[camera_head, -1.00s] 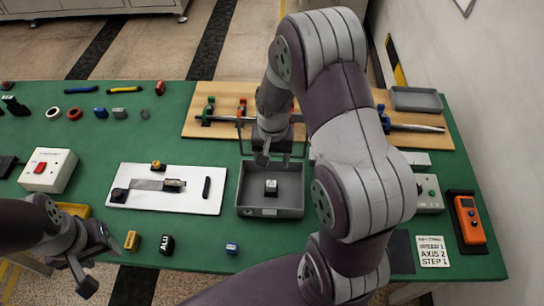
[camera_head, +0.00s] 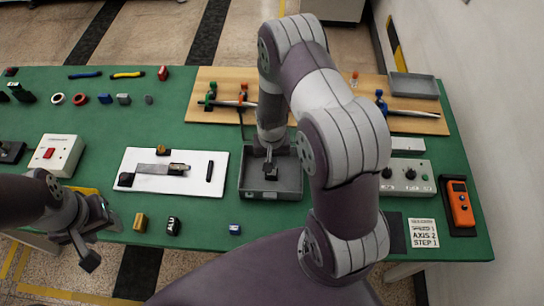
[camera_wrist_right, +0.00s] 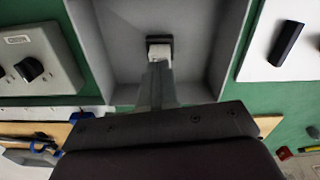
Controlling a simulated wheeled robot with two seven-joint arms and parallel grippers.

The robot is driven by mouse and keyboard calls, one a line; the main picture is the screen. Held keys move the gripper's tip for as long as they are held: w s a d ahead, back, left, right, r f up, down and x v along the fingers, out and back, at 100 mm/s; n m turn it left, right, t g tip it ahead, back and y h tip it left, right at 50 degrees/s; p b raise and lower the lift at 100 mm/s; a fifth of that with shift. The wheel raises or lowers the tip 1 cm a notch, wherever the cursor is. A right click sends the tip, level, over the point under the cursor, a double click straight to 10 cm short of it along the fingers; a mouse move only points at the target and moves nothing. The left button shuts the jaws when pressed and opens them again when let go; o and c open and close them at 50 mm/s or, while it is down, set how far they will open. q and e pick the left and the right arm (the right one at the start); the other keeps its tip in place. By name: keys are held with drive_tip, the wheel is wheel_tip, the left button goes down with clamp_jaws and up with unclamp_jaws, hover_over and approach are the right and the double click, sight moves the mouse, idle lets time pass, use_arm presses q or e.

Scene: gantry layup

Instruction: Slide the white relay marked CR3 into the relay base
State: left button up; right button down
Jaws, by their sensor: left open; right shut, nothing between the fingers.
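A small block with a white top and dark parts (camera_wrist_right: 160,50) is in the grey tray (camera_head: 245,186). In the right wrist view it stands just beyond my right gripper (camera_wrist_right: 158,82), whose fingers are together with nothing between them. In the head view that gripper (camera_head: 268,160) is low over the tray and hides much of the block. No CR3 marking is readable, and I cannot pick out the relay base for certain. My left gripper (camera_head: 90,243) is open and empty at the table's front left edge.
A white board (camera_head: 206,187) with a metal strip and black parts lies left of the tray. Small yellow (camera_head: 140,221), black (camera_head: 173,226) and blue (camera_head: 235,229) blocks stand along the front. A grey control box (camera_head: 405,177) and an orange handset (camera_head: 459,203) are at the right.

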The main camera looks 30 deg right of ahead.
drive_tip(key=shift+f, duration=0.85)
use_arm(q)
drive_tip(key=shift+w+f, duration=0.1)
drive_tip(key=shift+f, duration=0.55)
use_arm(e)
drive_tip(key=shift+r, duration=0.1)
use_arm(q)
drive_tip(key=shift+f+b, duration=0.3)
drive_tip(key=shift+b, duration=0.2)
use_arm(e)
drive_tip(key=shift+f, duration=0.4)
wheel_tip(320, 180, up, 3)
drive_tip(key=p, duration=0.3)
drive_tip(key=shift+r, duration=0.45)
use_arm(q)
drive_tip(key=shift+r+b, duration=0.4)
drive_tip(key=shift+b, duration=0.65)
use_arm(e)
wheel_tip(320, 180, up, 12)
drive_tip(key=shift+f, duration=0.25)
